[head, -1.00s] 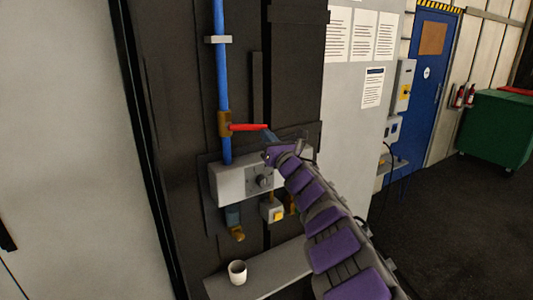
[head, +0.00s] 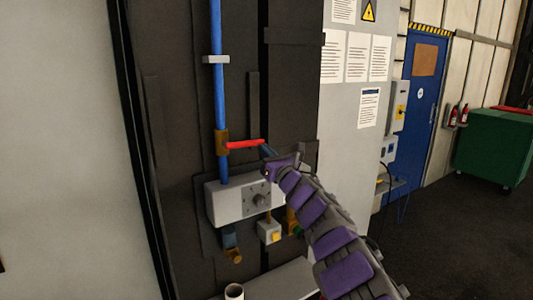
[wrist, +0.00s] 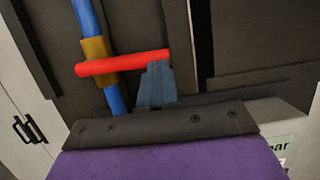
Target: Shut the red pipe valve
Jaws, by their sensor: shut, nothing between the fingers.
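The red valve handle (head: 245,144) sticks out to the right, roughly level, from a brass valve body (head: 222,142) on a vertical blue pipe (head: 217,90). In the wrist view the red handle (wrist: 125,63) lies across the blue pipe (wrist: 88,18) at the brass body (wrist: 97,47). My gripper (head: 267,151) is shut and empty at the handle's right end. In the wrist view its blue-grey fingers (wrist: 157,82) reach up to just below the handle's free end. I cannot tell whether they touch it.
A grey box with a dial (head: 240,202) sits below the valve, with a small yellow-button box (head: 270,232) under it. A blue door (head: 420,110) and green bin (head: 490,148) are at the right.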

